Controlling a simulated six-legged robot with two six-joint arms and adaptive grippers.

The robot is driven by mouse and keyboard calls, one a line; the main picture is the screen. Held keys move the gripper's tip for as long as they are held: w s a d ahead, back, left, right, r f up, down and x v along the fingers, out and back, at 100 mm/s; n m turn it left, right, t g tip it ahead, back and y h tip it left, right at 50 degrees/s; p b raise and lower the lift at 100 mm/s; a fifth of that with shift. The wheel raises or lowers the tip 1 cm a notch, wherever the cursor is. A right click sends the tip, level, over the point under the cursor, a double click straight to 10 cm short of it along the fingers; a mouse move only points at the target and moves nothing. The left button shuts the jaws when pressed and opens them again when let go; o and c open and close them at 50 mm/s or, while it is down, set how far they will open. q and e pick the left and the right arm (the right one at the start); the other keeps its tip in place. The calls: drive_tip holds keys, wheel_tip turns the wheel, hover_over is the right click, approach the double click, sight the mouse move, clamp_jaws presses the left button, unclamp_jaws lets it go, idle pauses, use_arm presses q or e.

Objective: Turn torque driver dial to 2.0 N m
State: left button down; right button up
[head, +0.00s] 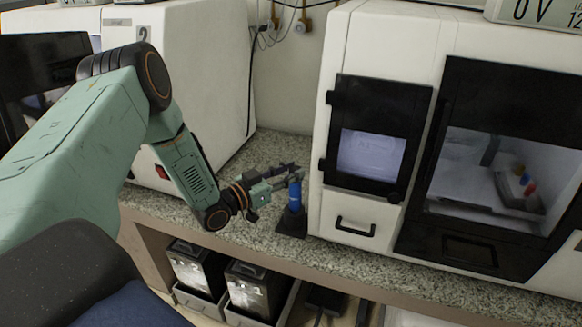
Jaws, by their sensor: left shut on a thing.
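The torque driver (295,196) is a blue upright tool standing in a dark base (291,222) on the speckled counter, just left of the right-hand white machine. My left gripper (292,176) reaches in from the left and is shut on the upper part of the driver. The fingers cover its top, so the dial and its marks cannot be read. My right gripper does not show.
A white machine (375,28) with a dark-framed screen (371,154) stands close on the right. Another white machine (205,60) stands at the left back. The granite counter (262,152) is clear between them. Dark boxes (195,265) sit on a shelf below.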

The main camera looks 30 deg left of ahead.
use_arm(q)
drive_tip(key=m+h, duration=0.1)
drive_tip(key=m+g+h, duration=0.1)
drive_tip(key=h, duration=0.1)
drive_tip(key=m+g+h, duration=0.1)
drive_tip(key=shift+w+a+f, duration=0.1)
drive_tip(key=shift+a, duration=0.2)
drive_tip(key=shift+f+m+g+h+b, duration=0.1)
drive_tip(key=shift+m+g+h+b, duration=0.65)
drive_tip(key=shift+h, duration=0.45)
drive_tip(key=m+g+h+b, duration=0.3)
drive_tip(key=shift+w+a+f, duration=0.1)
drive_tip(key=shift+w, duration=0.1)
drive_tip(key=shift+m+g+h+b, duration=0.6)
drive_tip(key=shift+m+g+b, duration=0.15)
drive_tip(key=shift+g+b, duration=0.4)
drive_tip(key=shift+r, duration=0.2)
drive_tip(key=c, duration=1.3)
unclamp_jaws()
drive_tip(key=shift+w, duration=0.1)
drive_tip(key=shift+a, duration=0.1)
drive_tip(key=v, duration=1.2)
